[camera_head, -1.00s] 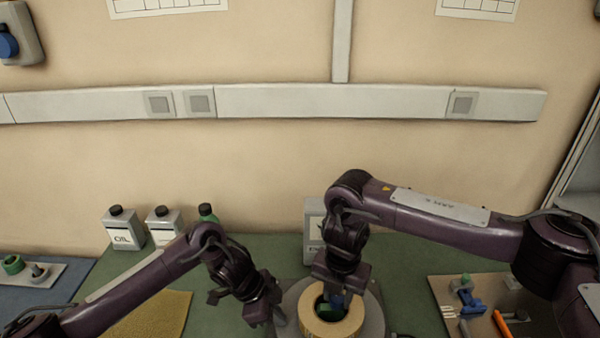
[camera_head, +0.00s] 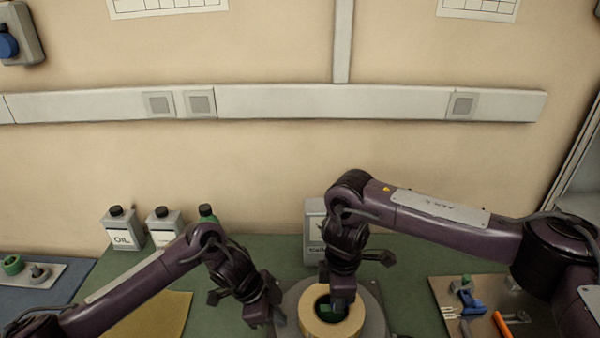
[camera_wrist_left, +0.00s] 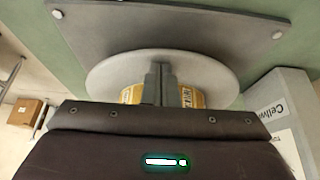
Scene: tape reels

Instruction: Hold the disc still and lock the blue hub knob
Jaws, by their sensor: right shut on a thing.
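A grey round disc (camera_head: 375,318) carries a tan tape reel (camera_head: 312,325) at the bottom centre of the head view. The disc (camera_wrist_left: 105,75) and yellow reel sides (camera_wrist_left: 132,94) also show in the left wrist view. My right gripper (camera_head: 340,304) points down into the reel's middle, shut on the hub knob, which is mostly hidden; a little green shows beside the fingers. My left gripper (camera_head: 275,316) is at the disc's left edge. In the left wrist view its fingers (camera_wrist_left: 164,84) are together in front of the disc; whether they touch it is unclear.
A grey box (camera_head: 315,215) stands behind the disc. White bottles (camera_head: 124,230) stand at the back left. A tan tray (camera_head: 440,290) with blue and orange tools lies at right, and a yellow mat (camera_head: 165,315) at left.

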